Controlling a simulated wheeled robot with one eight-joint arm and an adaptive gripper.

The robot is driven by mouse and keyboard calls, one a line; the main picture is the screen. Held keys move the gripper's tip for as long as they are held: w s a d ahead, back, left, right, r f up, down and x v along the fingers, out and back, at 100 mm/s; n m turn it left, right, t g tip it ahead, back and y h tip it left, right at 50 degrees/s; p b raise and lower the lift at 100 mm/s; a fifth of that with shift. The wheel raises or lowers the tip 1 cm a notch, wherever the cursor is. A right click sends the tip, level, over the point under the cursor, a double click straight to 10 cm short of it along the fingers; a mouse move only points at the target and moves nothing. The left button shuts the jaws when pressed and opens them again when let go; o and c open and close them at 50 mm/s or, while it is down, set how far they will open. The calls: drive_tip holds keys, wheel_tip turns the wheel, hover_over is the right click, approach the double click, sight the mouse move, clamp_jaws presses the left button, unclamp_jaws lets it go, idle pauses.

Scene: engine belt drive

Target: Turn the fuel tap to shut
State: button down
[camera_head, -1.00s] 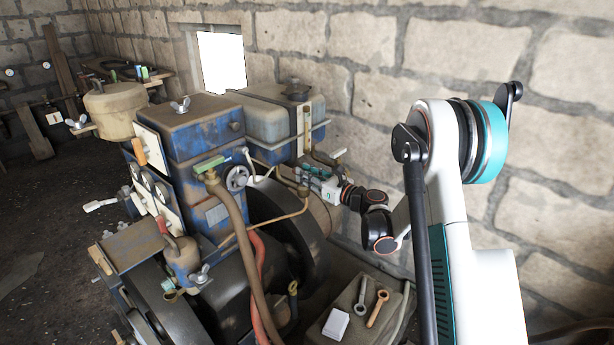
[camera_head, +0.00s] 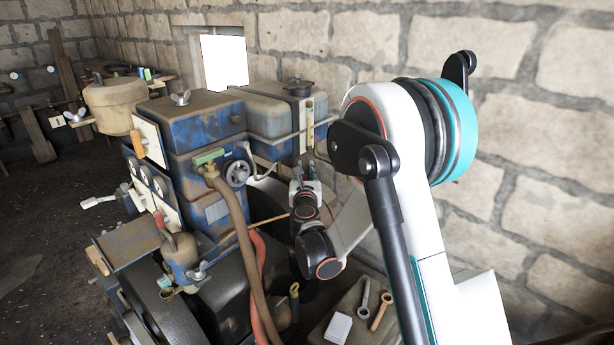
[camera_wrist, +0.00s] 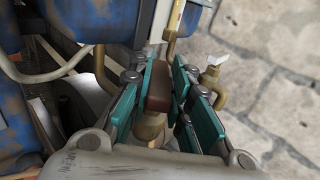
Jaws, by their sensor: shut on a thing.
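In the wrist view, the two teal finger pads of my gripper (camera_wrist: 158,102) are closed on the brown handle (camera_wrist: 158,84) of a brass tap. The tap's brass body (camera_wrist: 149,127) shows just below the handle, and a thin brass pipe (camera_wrist: 171,42) rises behind it. In the head view, my gripper (camera_head: 305,168) points up below the front of the blue-grey fuel tank (camera_head: 275,116). The gripped tap is hidden there by my gripper and wrist. I cannot tell the angle of the handle relative to the pipe for certain.
A second brass fitting with a pale handle (camera_wrist: 214,66) stands close right of my fingers. The blue engine (camera_head: 190,135), a green-handled valve (camera_head: 209,157) and hoses lie left. Wrenches (camera_head: 381,311) rest on a low surface. The stone wall stands behind.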

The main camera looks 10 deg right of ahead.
drive_tip(key=m+h, duration=0.1)
drive_tip(key=h, duration=0.1)
drive_tip(key=m+g+h, duration=0.2)
drive_tip(key=h, duration=0.1)
drive_tip(key=shift+w+a+m+h+b, duration=0.15)
drive_tip(key=shift+a+m+h+b, duration=0.15)
drive_tip(key=shift+a+m+b, duration=0.1)
drive_tip(key=m+g+h, duration=0.4)
drive_tip(key=shift+w+a+g+h, duration=0.1)
drive_tip(key=shift+w+g+h, duration=0.1)
drive_tip(key=shift+g+h, duration=0.1)
drive_tip(key=shift+m+g+h, duration=0.3)
drive_tip(key=c, duration=1.5)
unclamp_jaws()
drive_tip(key=v, duration=0.7)
drive_tip(key=shift+s+a, duration=0.15)
drive_tip(key=shift+a, duration=0.05)
